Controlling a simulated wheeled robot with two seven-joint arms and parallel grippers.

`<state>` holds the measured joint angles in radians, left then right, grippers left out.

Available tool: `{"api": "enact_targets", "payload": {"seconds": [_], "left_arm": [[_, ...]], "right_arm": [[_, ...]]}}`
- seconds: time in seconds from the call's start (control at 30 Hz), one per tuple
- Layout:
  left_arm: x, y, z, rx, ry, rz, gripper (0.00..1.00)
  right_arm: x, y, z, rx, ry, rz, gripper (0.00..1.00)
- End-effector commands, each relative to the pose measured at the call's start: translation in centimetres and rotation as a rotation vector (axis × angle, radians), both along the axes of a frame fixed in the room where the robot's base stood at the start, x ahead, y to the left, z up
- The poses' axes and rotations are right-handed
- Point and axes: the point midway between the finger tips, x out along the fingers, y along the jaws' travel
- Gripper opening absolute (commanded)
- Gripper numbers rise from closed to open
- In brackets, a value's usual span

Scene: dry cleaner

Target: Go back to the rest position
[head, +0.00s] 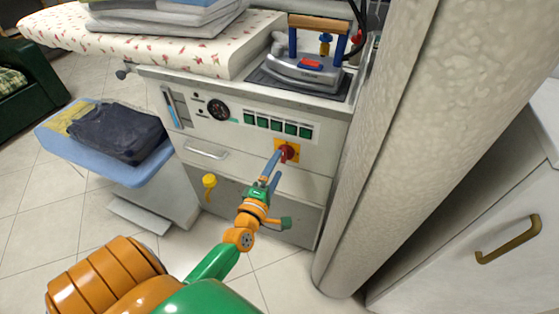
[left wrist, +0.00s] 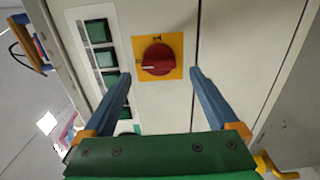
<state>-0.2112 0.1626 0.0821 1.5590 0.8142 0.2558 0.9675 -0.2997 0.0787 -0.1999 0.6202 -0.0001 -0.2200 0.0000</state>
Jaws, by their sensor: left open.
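My left gripper (head: 272,168) reaches in front of the ironing station, its blue fingers close to a red rotary knob (head: 288,152) on a yellow plate. In the left wrist view the two blue fingers (left wrist: 158,95) are spread apart and empty. The red knob (left wrist: 158,60) shows between and beyond their tips, and neither finger appears to touch it. My left arm, orange and green, comes in from the bottom left of the head view. My right gripper is in neither view.
The ironing station (head: 262,185) has a gauge, green buttons and a drawer handle. An iron (head: 305,68) rests on top. A thick pale column (head: 400,140) stands close on the right, with a white cabinet (head: 500,225) beyond. A blue shelf (head: 100,160) holds dark folded cloth.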

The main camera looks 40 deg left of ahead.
Motion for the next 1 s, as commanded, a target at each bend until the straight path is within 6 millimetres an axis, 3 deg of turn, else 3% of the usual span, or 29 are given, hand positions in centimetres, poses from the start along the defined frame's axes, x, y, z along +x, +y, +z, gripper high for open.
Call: {"api": "enact_targets", "payload": {"seconds": [0.1,0.2,0.63,0.7,0.77,0.87,0.9,1.0], "left_arm": [[-2.4,-0.6,0.0,-0.001,0.003,-0.001,0.94],[-3.6,-0.9,0.0,-0.001,0.002,0.0,0.94],[-3.9,-1.0,0.0,-0.001,0.0,0.0,0.94],[-4.0,-1.2,-0.8,0.023,0.029,-0.009,0.94],[-4.3,-2.0,-3.3,0.093,0.115,-0.041,0.94],[-6.6,-4.7,-11.3,0.328,0.389,-0.182,0.94],[-8.3,-5.9,-15.0,0.444,0.514,-0.268,0.94],[-13.7,-8.3,-22.4,0.702,0.772,-0.511,0.94]], "right_arm": [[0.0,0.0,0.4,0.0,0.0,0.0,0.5],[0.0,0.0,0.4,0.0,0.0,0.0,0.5],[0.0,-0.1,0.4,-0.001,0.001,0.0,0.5],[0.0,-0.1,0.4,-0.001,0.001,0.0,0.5],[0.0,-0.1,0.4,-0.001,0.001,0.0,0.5],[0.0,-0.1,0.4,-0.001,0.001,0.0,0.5],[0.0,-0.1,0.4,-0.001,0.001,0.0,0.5],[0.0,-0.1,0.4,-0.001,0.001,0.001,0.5]]}}
